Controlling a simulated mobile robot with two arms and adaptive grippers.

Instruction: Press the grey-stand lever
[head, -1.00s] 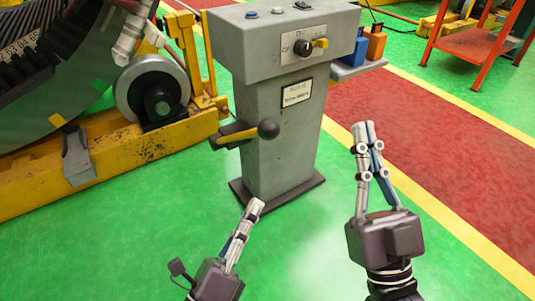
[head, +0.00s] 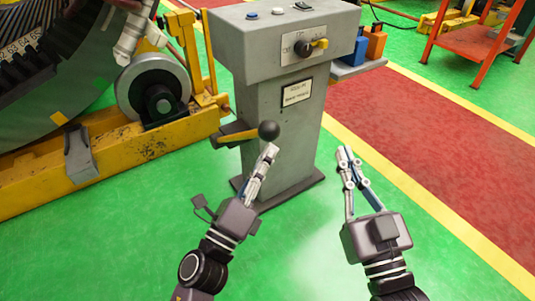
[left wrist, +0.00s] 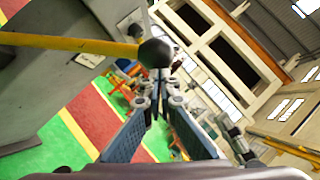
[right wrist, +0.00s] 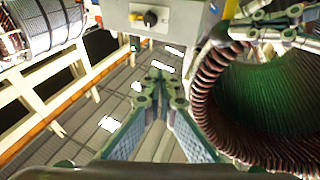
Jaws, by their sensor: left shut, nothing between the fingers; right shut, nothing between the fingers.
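The grey stand (head: 285,125) stands upright in the middle of the head view, with a control box on top. Its lever (head: 240,134) is a yellow bar with a dark ball knob (head: 268,130), sticking out from the stand's front. My left gripper (head: 270,150) is shut and empty, its tips just below the knob. In the left wrist view the knob (left wrist: 156,52) is right beyond the fingertips (left wrist: 158,75); I cannot tell whether they touch. My right gripper (head: 344,150) is shut and empty, right of the stand. It also shows in the right wrist view (right wrist: 160,75).
A yellow frame with a grey roller (head: 152,88) and the large stator (head: 50,70) stand left of the stand. A red cart (head: 480,42) is at the back right.

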